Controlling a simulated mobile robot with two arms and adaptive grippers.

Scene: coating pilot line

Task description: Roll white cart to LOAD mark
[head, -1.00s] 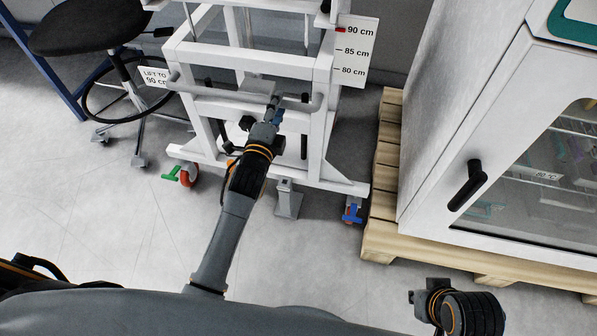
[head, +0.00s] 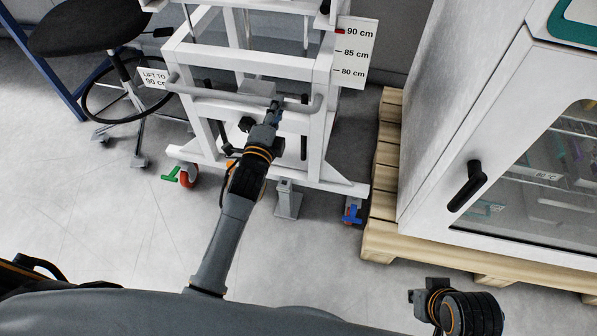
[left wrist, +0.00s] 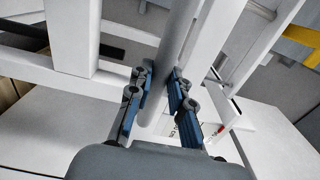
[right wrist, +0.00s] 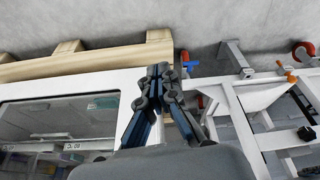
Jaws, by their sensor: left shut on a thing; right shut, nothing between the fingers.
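The white cart (head: 250,59) stands upright in the middle of the head view, with a grey push bar (head: 215,93) across its near side. My left gripper (head: 276,106) is shut on this bar; in the left wrist view the bar (left wrist: 176,45) runs between the fingers (left wrist: 160,95). A green pedal (head: 171,173) is at the left caster (head: 189,175) and a blue pedal (head: 352,214) at the right one. My right gripper (right wrist: 165,75) is shut and empty, low at the right, apart from the cart. I see no LOAD mark.
A wooden pallet (head: 378,240) bearing a white cabinet (head: 420,200) stands close to the cart's right. A black stool (head: 88,24) is at the left, near a blue post (head: 50,75). A height scale (head: 357,52) is on the cart. Floor at the near left is clear.

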